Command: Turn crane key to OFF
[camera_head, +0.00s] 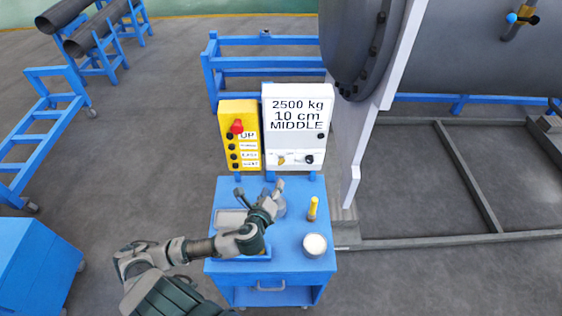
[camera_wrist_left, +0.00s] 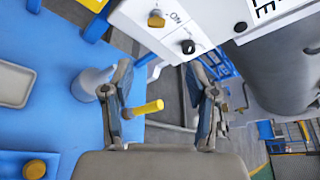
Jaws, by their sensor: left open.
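The white crane panel (camera_head: 293,122) stands at the back of the blue cart and reads "2500 kg 10 cm MIDDLE". The brass-coloured crane key (camera_head: 281,159) sits low on its front, left of a black knob (camera_head: 309,159). In the left wrist view the key (camera_wrist_left: 156,19) is near the top, beside an "ON" label, with the black knob (camera_wrist_left: 188,46) below right. My left gripper (camera_head: 259,188) is open above the cart, in front of the panel and apart from the key. Its fingers (camera_wrist_left: 160,75) are spread with nothing gripped. My right gripper is not in view.
A yellow control box (camera_head: 239,135) with a red button stands left of the panel. On the blue cart (camera_head: 290,258) are a yellow-handled tool (camera_head: 313,207), a white-topped can (camera_head: 315,245) and a grey cup, partly hidden by my gripper. A large grey shell (camera_head: 470,50) is behind right.

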